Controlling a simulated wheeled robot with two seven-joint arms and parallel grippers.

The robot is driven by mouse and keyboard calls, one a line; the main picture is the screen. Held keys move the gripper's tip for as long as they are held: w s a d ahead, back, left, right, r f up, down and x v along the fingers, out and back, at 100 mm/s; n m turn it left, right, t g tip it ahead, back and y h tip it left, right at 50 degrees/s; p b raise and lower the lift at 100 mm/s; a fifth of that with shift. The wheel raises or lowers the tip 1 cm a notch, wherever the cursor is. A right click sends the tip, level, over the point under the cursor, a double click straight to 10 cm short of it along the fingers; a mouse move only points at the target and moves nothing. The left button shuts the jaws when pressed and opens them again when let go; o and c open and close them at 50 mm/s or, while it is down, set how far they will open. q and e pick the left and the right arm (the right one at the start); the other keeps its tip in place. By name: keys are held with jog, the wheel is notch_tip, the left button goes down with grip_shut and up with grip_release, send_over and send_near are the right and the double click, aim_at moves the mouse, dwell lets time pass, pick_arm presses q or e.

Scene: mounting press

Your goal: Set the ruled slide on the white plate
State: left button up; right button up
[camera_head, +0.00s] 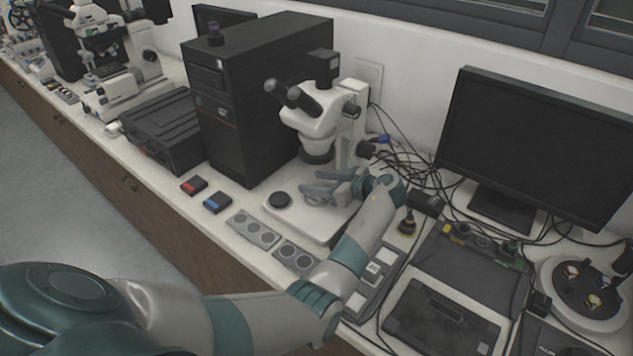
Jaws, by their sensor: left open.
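My left gripper (313,182) is open above the white base (293,216) of the stereo microscope (318,122), below its head. The fingers point left, and I see nothing clearly held between them. The gripper and forearm cover part of the base. I cannot make out the ruled slide; it is too small to see or hidden. No separate white plate stands out, and I cannot tell whether this white base is the plate. My right gripper is not in view.
Two grey plates with round wells (253,229) lie near the front edge. Small red (193,185) and blue (217,202) boxes lie left of them. A black computer tower (245,110) stands behind. A monitor (538,145), loose cables and a black tray (440,318) crowd the right.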

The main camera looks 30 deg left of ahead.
pick_arm(q)
jog(key=shift+r+p, duration=0.35)
jog(key=shift+r, duration=0.2)
jog(key=shift+d+f+b, duration=0.15)
jog(key=shift+d+b, duration=0.55)
jog(key=b+v, duration=0.3)
jog(key=v, duration=0.7)
jog(key=shift+d+r, duration=0.2)
jog(key=shift+r, duration=0.15)
dwell(0.5)
